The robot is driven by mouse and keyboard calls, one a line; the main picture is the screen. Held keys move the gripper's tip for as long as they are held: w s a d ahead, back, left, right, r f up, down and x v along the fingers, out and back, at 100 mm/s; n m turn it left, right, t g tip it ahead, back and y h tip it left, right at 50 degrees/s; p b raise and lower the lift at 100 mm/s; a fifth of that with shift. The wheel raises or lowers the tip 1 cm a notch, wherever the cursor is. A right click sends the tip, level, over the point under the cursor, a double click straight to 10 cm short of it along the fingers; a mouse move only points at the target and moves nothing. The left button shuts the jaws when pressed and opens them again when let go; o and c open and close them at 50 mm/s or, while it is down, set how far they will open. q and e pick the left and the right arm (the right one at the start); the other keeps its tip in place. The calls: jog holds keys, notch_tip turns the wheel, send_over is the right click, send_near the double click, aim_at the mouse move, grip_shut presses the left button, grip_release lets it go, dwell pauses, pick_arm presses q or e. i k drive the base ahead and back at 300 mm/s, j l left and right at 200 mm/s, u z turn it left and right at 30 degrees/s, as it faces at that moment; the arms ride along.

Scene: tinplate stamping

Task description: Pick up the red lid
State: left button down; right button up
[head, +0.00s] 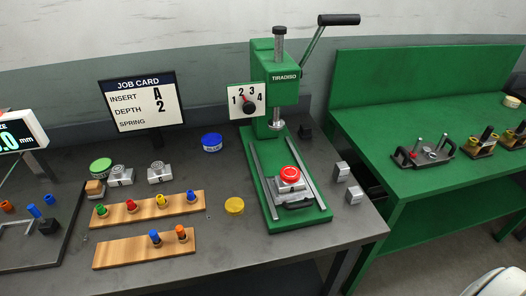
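The red lid (290,174) is a round, bright red disc. It sits on top of a grey metal die block (291,187) on the bed of the green press (273,90), below the ram. Whether it is fixed or loose on the block I cannot tell. Neither of my grippers is in view.
Wooden strips (150,207) with coloured pegs stand left of the press. Metal blocks (354,195) stand right of it. The table front is clear.

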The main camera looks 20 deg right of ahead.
aim_at(289, 174)
jog(key=z, duration=1)
